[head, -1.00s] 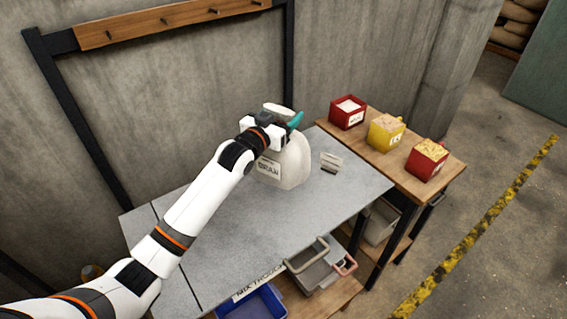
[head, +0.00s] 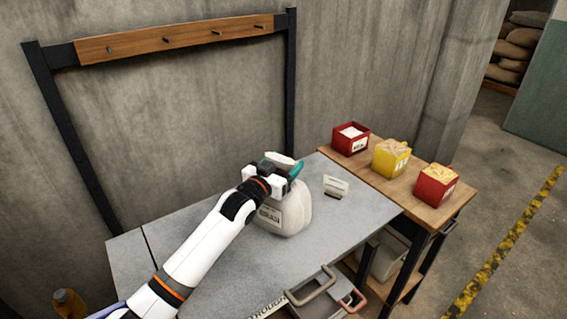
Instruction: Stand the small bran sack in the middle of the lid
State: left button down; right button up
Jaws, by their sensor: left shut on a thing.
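The small bran sack (head: 285,215) is pale, with a BRAN label on its front. It looks upright over the grey metal lid (head: 345,235), right of the lid's middle and near the wall side. I cannot tell whether its base touches the lid. My left gripper (head: 283,168) is shut on the sack's gathered top, with a teal fingertip showing at the right. The gripper and wrist hide part of the sack's neck. My right gripper is not in view.
A small white card (head: 337,185) stands on the grey top, right of the sack. A wooden side table holds a red bin (head: 350,139), a yellow bin (head: 390,159) and another red bin (head: 435,186). A grey container (head: 325,297) sits below the front edge.

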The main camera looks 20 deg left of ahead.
pick_arm(q)
jog(key=shift+r, duration=0.45)
jog(key=shift+c, duration=2.4)
grip_release()
jog(key=shift+f, duration=0.45)
jog(key=shift+o, duration=1.3)
jog(key=shift+s, duration=0.1)
jog(key=shift+s+r, duration=0.1)
jog(key=shift+r, duration=0.05)
jog(key=shift+s+a+f, duration=0.15)
jog(key=shift+s+f, duration=0.05)
jog(key=shift+s, duration=0.15)
jog(key=b+v, duration=0.2)
jog(key=v, duration=0.9)
jog(key=shift+r, duration=0.2)
